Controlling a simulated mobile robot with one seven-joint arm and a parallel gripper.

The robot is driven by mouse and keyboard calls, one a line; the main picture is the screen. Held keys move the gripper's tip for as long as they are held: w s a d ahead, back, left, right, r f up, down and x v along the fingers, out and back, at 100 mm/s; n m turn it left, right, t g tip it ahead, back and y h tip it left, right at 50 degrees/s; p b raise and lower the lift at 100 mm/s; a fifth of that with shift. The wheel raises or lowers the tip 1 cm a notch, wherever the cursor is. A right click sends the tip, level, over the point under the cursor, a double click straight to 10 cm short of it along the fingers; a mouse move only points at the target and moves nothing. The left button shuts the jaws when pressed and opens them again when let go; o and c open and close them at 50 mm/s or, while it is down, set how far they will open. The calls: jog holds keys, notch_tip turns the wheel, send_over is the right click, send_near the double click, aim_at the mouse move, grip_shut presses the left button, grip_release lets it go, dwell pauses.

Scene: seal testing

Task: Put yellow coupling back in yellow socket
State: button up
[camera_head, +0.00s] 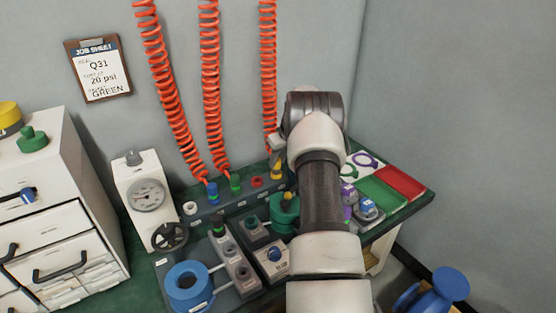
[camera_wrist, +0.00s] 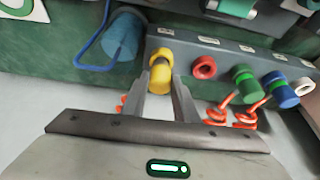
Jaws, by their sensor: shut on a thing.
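The yellow coupling (camera_wrist: 160,77) is between my fingertips in the wrist view. My gripper (camera_wrist: 162,84) is shut on it. The yellow socket (camera_wrist: 161,54) is at the end of the manifold block, directly in line with the coupling. The two appear to meet, but I cannot tell whether the coupling is fully seated. In the head view, the yellow coupling (camera_head: 277,171) shows at the block's right end, beside my arm, below the rightmost orange coiled hose (camera_head: 268,70). My fingers are hidden there behind my arm.
An empty red socket (camera_wrist: 204,68) is beside the yellow one. A green coupling (camera_wrist: 246,83) and a blue coupling (camera_wrist: 281,90) are farther along the block (camera_head: 226,202). A white socket (camera_head: 190,208) is at its left end. A blue cylinder (camera_wrist: 123,38) is close to the yellow socket.

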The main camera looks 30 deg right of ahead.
jog(key=shift+f, duration=0.3)
jog(key=o, duration=1.2)
jog(key=p+v, duration=0.2)
jog(key=v, duration=1.5)
jog(key=shift+a+r+p, duration=0.1)
jog(key=shift+r+p, duration=0.15)
jog(key=shift+p, duration=0.1)
